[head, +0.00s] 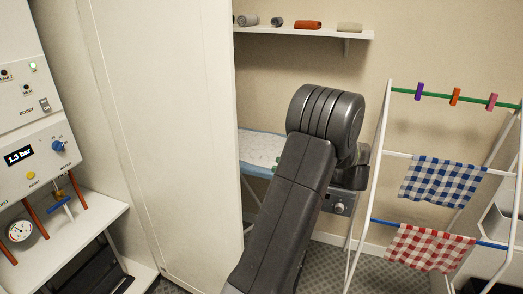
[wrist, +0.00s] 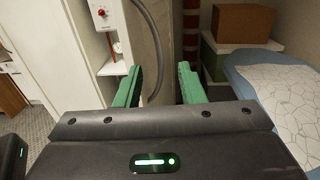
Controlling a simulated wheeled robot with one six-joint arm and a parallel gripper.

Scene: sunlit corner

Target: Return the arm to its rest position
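My arm (head: 290,195) rises from the bottom middle of the head view, bent at a thick ribbed joint at the top. My gripper shows in the wrist view (wrist: 160,78). Its two green fingers stand well apart with nothing between them. In the head view the gripper is mostly hidden behind the arm.
A white drying rack (head: 383,160) with checked cloths stands close right of my arm. A tall white panel (head: 165,130) is at left, beside a boiler unit (head: 30,110). An ironing board (head: 258,148) lies behind the arm, below a wall shelf (head: 300,31). The wrist view shows a brown box (wrist: 243,24).

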